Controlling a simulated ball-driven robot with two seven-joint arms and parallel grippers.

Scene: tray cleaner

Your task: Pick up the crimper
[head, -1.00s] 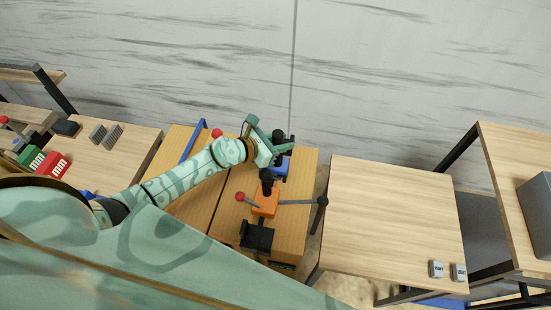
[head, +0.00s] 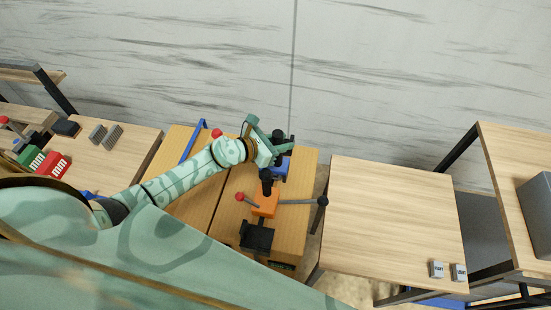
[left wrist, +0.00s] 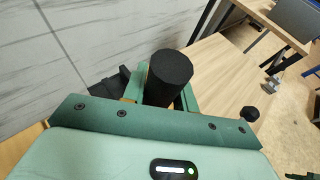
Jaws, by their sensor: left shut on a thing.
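My left gripper (head: 272,158) reaches over the far end of the brown workbench. In the left wrist view, its green fingers stand on either side of a black cylindrical part (left wrist: 168,78), and it is shut on it. I take this part to belong to the crimper, the orange-bodied tool (head: 265,200) with a black base, a red-knobbed lever and a grey bar ending in a black knob. The gripper hides part of the tool's far end. A blue part (head: 281,168) shows beside the fingers. My right gripper is not in view.
A bare wooden table (head: 390,215) stands to the right, with two small grey blocks (head: 447,270) near its front. A left table holds a red box (head: 53,165), a green box (head: 31,158) and grey blocks. A grey box (head: 537,215) stands at far right. A wall rises behind.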

